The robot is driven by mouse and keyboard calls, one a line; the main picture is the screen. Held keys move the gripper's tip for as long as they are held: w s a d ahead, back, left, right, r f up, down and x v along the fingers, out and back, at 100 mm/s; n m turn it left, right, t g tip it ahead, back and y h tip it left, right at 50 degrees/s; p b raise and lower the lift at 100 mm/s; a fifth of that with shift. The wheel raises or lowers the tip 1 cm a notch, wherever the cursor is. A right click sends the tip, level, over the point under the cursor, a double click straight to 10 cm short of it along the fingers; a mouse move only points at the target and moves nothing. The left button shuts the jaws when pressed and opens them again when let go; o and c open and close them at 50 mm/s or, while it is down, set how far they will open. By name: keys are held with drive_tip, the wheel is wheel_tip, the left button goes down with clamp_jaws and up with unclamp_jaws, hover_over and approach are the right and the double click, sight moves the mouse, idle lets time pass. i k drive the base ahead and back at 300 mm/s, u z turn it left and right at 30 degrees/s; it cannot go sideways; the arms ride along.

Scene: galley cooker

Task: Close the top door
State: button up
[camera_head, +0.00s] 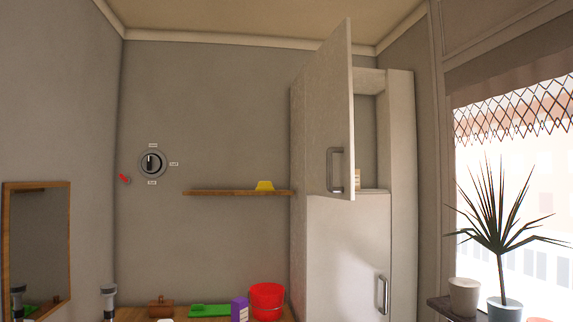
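The top door (331,110) of the tall white cabinet (402,160) stands open at the upper right. It swings out toward me from its left side and shows a grey bar handle (336,170) near its lower free edge. Behind it part of the upper compartment is visible, with a small pale object (357,179) on its floor. The lower door (348,250) looks shut and has its own bar handle (383,294). My gripper is not in the view.
A wooden shelf (225,193) with a yellow item (265,186) is left of the cabinet. A red bucket (267,300), purple box (239,310) and green board (209,311) are on the wooden counter below.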

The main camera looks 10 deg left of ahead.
sight(331, 159)
drive_tip(key=u, duration=0.1)
drive_tip(key=i, duration=1)
